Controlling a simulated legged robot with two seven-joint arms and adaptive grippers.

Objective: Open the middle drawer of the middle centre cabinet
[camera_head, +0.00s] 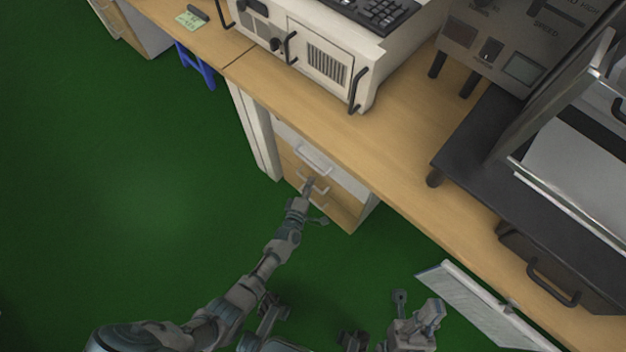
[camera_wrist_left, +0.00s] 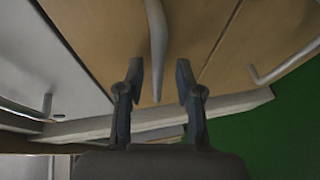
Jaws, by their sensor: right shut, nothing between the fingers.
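The middle centre cabinet (camera_head: 343,214) stands under the desk. It has a white top drawer (camera_head: 295,143) and wooden drawers below, each with a metal bar handle. The wooden middle drawer (camera_wrist_left: 105,35) fills much of the left wrist view, its front looking level with the others. My left gripper (camera_head: 310,183) is at this drawer's handle (camera_wrist_left: 157,45). In the left wrist view, the open fingers (camera_wrist_left: 160,85) stand on either side of the handle, with a visible gap to each. My right gripper (camera_head: 432,312) is shut and empty at the lower part of the head view, away from the cabinet.
The wooden desktop (camera_head: 400,140) overhangs the cabinet and carries a beige computer case (camera_head: 330,55) and a dark machine (camera_head: 480,140). A tilted pale panel (camera_head: 485,305) is near my right arm. The green floor (camera_head: 130,180) is clear at the left.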

